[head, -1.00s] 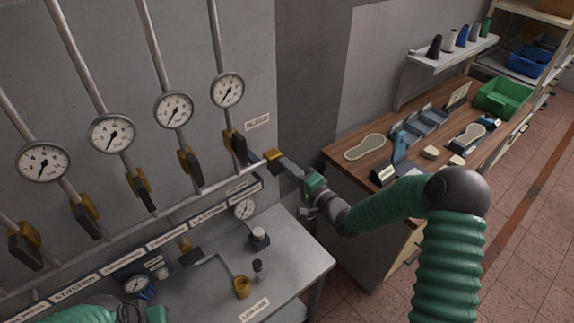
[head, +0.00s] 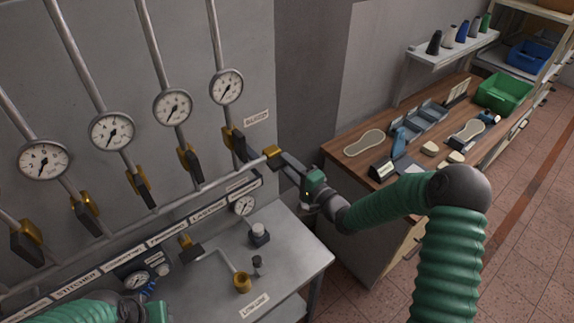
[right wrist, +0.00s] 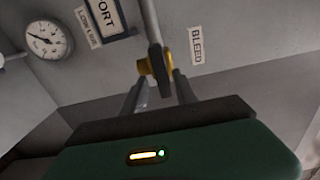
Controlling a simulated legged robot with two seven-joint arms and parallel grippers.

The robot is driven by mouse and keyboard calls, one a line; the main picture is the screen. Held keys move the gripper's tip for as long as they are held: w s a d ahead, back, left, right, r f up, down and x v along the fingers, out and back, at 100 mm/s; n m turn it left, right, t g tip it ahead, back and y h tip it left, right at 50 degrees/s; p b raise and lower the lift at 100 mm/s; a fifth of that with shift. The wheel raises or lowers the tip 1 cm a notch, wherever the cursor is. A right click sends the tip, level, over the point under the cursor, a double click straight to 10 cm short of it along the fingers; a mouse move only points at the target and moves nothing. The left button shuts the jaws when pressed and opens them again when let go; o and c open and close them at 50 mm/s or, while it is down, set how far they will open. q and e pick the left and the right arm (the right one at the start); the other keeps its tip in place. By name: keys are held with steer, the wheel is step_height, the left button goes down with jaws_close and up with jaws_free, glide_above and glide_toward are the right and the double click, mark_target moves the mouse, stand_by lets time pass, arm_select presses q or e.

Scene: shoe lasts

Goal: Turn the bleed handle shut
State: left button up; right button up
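The bleed valve (head: 273,152) is a yellow body at the right end of the grey manifold pipe. My right gripper (head: 287,160) reaches in from the right, fingers toward the valve. In the right wrist view its two fingers (right wrist: 160,88) stand apart on either side of the dark piece; contact is unclear. My left gripper is only partly visible at the lower left, its fingers not shown.
Several gauges (head: 226,87) and dark-handled yellow valves (head: 190,162) line the wall left of the bleed valve. A wooden worktable (head: 350,150) with trays stands to the right.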

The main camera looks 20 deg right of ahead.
steer(key=shift+d+r, duration=0.1)
steer(key=shift+d, duration=0.05)
steer(key=shift+s, duration=0.1)
steer(key=b+v, duration=0.3)
steer(key=v, duration=1.3)
steer(key=shift+s+d+b, duration=0.2)
steer(key=shift+s+b, duration=0.05)
steer(key=shift+b, duration=0.1)
